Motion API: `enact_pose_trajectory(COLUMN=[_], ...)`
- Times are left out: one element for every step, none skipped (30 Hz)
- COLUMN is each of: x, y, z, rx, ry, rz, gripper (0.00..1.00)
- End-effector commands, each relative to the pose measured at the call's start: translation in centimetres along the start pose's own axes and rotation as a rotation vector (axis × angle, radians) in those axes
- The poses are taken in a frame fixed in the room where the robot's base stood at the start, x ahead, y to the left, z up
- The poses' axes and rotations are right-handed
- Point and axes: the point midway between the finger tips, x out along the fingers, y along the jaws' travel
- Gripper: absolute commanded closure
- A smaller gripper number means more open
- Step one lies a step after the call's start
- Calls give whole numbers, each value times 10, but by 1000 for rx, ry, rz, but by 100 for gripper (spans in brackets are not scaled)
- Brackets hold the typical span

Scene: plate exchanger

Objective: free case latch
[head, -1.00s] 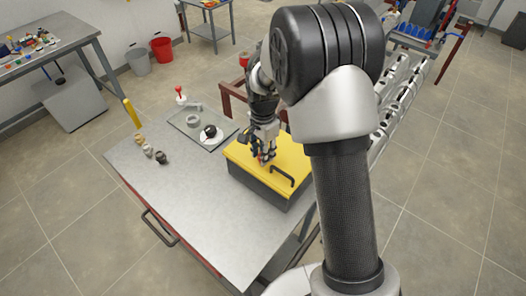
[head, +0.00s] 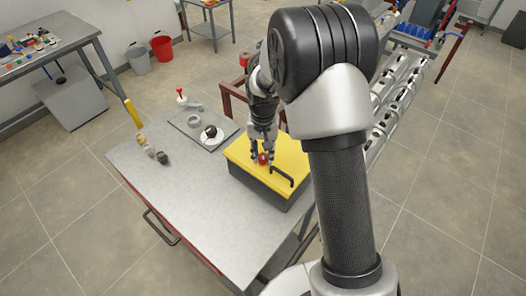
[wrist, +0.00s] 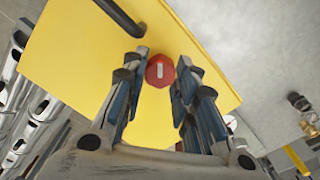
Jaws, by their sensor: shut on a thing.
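The case (head: 262,188) is dark grey with a yellow lid (head: 285,160) and stands on the metal table. Its latch, a red knob (head: 263,158) with a white bar mark, sits on the lid near my gripper. In the wrist view the red knob (wrist: 160,71) lies between the fingertips, with the white bar running roughly up and down the picture. My gripper (head: 263,156) points down at the lid, and its two fingers (wrist: 160,75) are shut on the knob from both sides. A black handle (head: 282,176) is fixed to the lid beside the knob.
A flat tray (head: 222,138) with a white dish and a grey ring lies behind and left of the case. Several small fittings (head: 150,150) stand at the table's left side. The front of the table (head: 190,190) is bare.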

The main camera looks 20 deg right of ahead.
Motion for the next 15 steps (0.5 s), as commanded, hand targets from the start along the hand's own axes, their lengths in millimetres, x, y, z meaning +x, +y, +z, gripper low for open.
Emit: enact_pose_trajectory(x=[-1,-1,-1,-1,-1,-1,-1,-1,-1,-1,-1,-1,-1,-1,-1], y=[0,0,0,0,0,0,0,0,0,0,0,0,0,0,0], z=[0,0,0,0,0,0,0,0,0,0,0,0,0,0,0], rx=[-44,-73,-111,-139,-168,-206,-234,-263,-300,-328,-356,-392,-418,-445,-478], ry=[1,1,1,1,1,1,1,1,1,1,1,1,1,1,1], rz=[0,0,0,0,0,0,0,0,0,0,0,0,0,0,0], gripper=[97,97,97,97,97,97,97,97,97,97,97,97,97,97,97])
